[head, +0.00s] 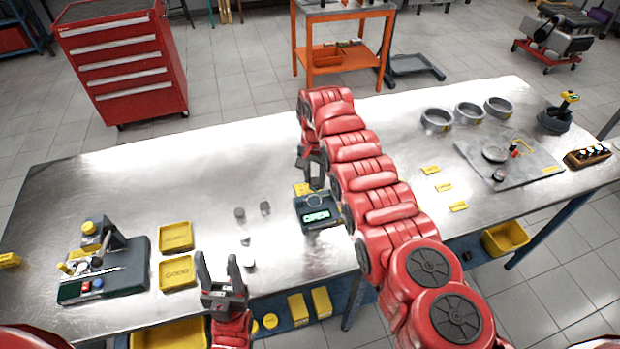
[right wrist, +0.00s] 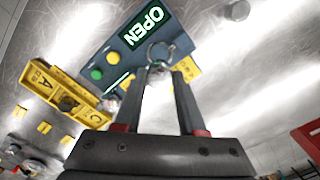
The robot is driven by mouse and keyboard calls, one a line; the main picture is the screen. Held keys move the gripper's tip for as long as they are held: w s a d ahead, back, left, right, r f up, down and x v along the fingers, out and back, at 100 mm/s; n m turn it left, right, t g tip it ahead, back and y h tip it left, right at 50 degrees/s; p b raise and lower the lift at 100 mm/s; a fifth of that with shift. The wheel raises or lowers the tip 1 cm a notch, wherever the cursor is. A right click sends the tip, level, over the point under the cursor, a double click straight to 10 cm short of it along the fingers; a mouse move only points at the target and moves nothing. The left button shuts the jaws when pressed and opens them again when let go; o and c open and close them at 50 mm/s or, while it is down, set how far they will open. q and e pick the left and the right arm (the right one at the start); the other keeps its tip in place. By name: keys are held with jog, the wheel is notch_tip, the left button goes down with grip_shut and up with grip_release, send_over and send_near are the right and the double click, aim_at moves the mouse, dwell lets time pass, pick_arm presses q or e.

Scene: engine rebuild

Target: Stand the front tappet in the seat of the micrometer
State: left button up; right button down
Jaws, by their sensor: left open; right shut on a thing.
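The micrometer (head: 318,213) is a dark blue-grey box on the bench, with a green display reading OPEN; it also shows in the right wrist view (right wrist: 118,52). My right gripper (head: 312,181) points down at its far side. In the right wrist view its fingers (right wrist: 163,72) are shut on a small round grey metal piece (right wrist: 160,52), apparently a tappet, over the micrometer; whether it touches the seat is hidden. Several small grey tappets (head: 240,214) stand on the bench left of the micrometer. My left gripper (head: 220,270) is open and empty near the front edge.
Two yellow trays (head: 177,223) lie left of the tappets, the nearer marked GOOD. A dark fixture (head: 135,262) stands at far left. Metal rings (head: 437,119) and a grey plate (head: 525,165) are at right. The bench's back left is clear.

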jog(key=shift+s+f+b, duration=0.2)
jog(key=shift+f+b, duration=0.2)
jog(key=shift+f, duration=0.15)
notch_tip(320, 180, down, 2)
jog(key=shift+w+f+b, duration=0.15)
jog(key=shift+f+b, duration=0.1)
jog(key=shift+b, duration=0.7)
jog(key=shift+f+b, duration=1.35)
jog(key=shift+c, duration=2.1)
grip_release()
jog(key=shift+r, duration=0.1)
